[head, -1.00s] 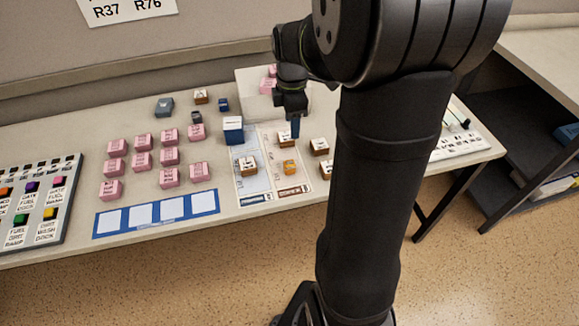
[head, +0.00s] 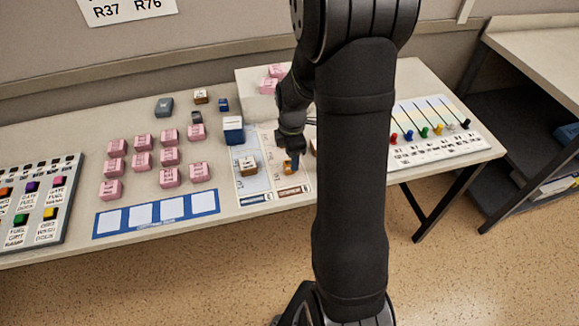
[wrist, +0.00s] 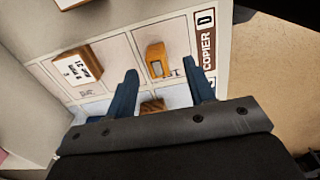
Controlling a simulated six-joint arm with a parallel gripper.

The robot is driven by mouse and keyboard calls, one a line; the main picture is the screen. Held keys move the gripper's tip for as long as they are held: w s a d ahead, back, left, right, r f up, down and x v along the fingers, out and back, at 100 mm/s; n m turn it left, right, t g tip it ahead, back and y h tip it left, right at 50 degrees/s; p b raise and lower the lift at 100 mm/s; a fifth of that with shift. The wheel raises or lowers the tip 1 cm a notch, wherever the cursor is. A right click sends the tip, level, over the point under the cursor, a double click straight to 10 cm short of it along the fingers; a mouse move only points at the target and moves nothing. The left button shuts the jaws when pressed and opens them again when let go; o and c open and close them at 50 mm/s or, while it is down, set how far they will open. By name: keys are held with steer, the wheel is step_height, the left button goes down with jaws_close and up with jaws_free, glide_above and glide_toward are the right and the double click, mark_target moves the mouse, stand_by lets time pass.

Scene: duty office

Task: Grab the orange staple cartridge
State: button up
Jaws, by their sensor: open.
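The orange staple cartridge (wrist: 157,60) is a small block lying on the brown-labelled copier D card (wrist: 208,55) in the wrist view. It lies just beyond my open gripper (wrist: 160,70), between the lines of the two blue fingertips, with nothing held.
A white-topped brown box (wrist: 80,68) lies on the same card. Another brown box (head: 247,165) lies on the blue-labelled card. Several pink boxes (head: 170,155) stand to the left. A tray with coloured pegs (head: 430,135) is on the right. My arm hides part of the table.

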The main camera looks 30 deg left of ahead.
mark_target(289, 167)
steer(key=shift+a+f, duration=0.2)
steer(key=shift+f, duration=0.95)
steer(key=shift+a+f, duration=0.15)
steer(key=shift+f, duration=0.95)
steer(key=c, duration=1.1)
steer(key=shift+o, duration=0.2)
steer(key=shift+r, duration=0.1)
